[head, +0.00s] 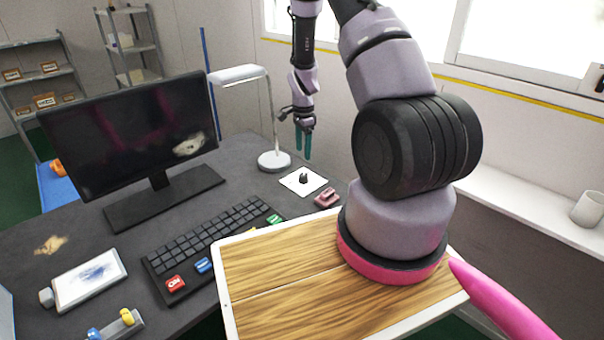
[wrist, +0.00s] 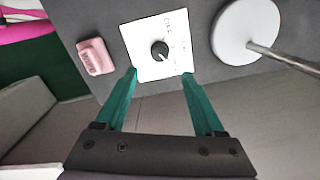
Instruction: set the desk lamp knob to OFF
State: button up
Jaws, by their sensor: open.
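The desk lamp knob (head: 304,178) is a small dark knob on a white square plate (head: 291,183) on the desk, beside the lamp base. In the wrist view the black knob (wrist: 160,50) sits mid-plate (wrist: 147,72), with small lettering around it, partly readable as OFF at its upper side. The white desk lamp (head: 240,74) stands behind the plate, and its round base (wrist: 232,32) shows at the right of the wrist view. My gripper (head: 304,142) is open and empty, with its teal fingers pointing down above the desk near the plate, apart from the knob.
A pink block (head: 327,197) lies beside the plate; it also shows in the wrist view (wrist: 96,57). A white windowsill (head: 530,205) runs along the right.

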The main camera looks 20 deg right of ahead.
aim_at(303, 175)
notch_tip(303, 175, down, 11)
jog(key=shift+f, duration=0.1)
dwell(0.4)
grip_shut()
